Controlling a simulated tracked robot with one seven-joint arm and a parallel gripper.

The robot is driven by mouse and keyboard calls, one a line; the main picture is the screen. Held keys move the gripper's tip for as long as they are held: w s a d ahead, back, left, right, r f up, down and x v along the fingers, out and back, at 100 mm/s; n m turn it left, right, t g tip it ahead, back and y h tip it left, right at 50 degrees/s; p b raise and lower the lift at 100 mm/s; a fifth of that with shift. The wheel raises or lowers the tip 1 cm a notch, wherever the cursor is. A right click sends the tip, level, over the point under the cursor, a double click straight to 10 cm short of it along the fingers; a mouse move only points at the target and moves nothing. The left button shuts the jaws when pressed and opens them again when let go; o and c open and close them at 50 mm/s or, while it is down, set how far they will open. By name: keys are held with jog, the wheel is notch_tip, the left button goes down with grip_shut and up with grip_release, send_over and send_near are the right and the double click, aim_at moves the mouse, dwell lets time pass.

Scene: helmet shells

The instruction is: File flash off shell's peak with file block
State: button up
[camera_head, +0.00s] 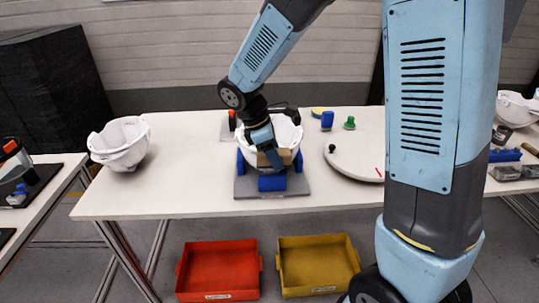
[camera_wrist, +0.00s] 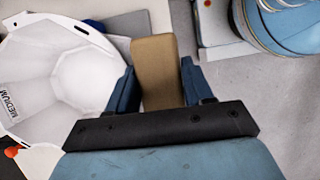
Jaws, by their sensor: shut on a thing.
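A white helmet shell (camera_head: 291,131) sits open side up in a grey fixture (camera_head: 246,187) with blue pads on the table. My gripper (camera_head: 271,155) is at the front of this shell, shut on a tan file block (camera_head: 280,160). In the wrist view the file block (camera_wrist: 155,70) stands between the two blue fingers of my gripper (camera_wrist: 160,82). The shell (camera_wrist: 85,75) is beside it on the left, its inside facing the camera. I cannot tell whether the block touches the shell's edge. The peak and its flash are not clear to see.
Stacked white shells (camera_head: 120,145) stand at the table's left. A round white turntable (camera_head: 357,160) is right of the fixture. A blue object (camera_head: 327,121) and a green-knobbed piece (camera_head: 349,123) stand behind it. A red bin (camera_head: 219,268) and a yellow bin (camera_head: 318,264) lie below.

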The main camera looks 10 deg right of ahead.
jog(key=shift+d, duration=1)
jog(key=shift+a+f, duration=0.1)
jog(key=shift+a, duration=1.95)
jog(key=shift+d, duration=1.05)
jog(key=shift+r, duration=4.05)
jog(key=shift+f, duration=0.1)
jog(key=shift+a+f, duration=0.2)
jog(key=shift+f, duration=1.25)
jog(key=shift+a+f, duration=0.15)
jog(key=shift+f, duration=1.3)
jog(key=shift+f, duration=0.95)
jog(key=shift+d, duration=0.1)
